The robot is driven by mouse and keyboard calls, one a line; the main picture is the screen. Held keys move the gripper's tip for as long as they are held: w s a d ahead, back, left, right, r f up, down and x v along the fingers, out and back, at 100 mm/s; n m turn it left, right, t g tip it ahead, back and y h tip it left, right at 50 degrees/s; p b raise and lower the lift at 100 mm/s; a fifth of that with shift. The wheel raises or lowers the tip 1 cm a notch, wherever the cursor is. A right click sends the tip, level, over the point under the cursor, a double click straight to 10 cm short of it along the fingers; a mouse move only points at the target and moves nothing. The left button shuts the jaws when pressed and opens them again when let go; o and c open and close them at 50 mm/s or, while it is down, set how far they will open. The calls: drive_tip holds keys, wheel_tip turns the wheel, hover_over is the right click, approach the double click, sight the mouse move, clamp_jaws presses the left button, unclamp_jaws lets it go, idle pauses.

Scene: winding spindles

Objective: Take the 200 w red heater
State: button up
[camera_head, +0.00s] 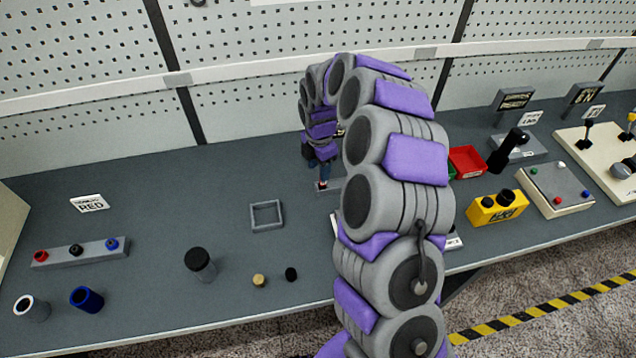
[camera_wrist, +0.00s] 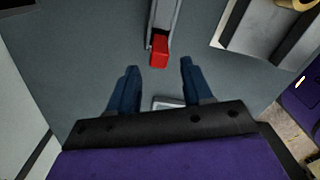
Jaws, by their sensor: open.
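A small red block (camera_wrist: 159,50), which looks like the red heater, sits at the near end of a narrow grey channel (camera_wrist: 166,14) in the wrist view. No wattage marking can be read on it. My gripper (camera_wrist: 158,66) is open, with its blue fingers apart on the left and right of the red block's near end. I cannot tell whether either finger touches it; gaps show on both sides. In the head view my gripper (camera_head: 322,182) points down at the bench behind my arm, and the block cannot be made out clearly there.
The bench (camera_head: 150,185) holds a square grey frame (camera_head: 266,215), a black-capped cylinder (camera_head: 200,264) and a peg bar (camera_head: 80,252) left of my arm. A red bin (camera_head: 467,161) and a yellow button box (camera_head: 497,207) stand right. A perforated wall (camera_head: 260,80) rises behind.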

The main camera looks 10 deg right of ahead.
drive_tip(key=d+f, duration=0.1)
drive_tip(key=d+f+b, duration=0.1)
drive_tip(key=shift+w+d+f, duration=0.15)
drive_tip(key=shift+f, duration=0.15)
drive_tip(key=f, duration=0.1)
drive_tip(key=a+f, duration=0.1)
drive_tip(key=shift+w+f+b, duration=0.1)
drive_tip(key=shift+f+b, duration=0.3)
drive_tip(key=shift+a+r, duration=0.1)
drive_tip(key=shift+a, duration=0.35)
drive_tip(key=shift+d, duration=0.85)
drive_tip(key=c, duration=0.7)
drive_tip(key=shift+c, duration=0.7)
drive_tip(key=shift+a, duration=0.5)
clamp_jaws()
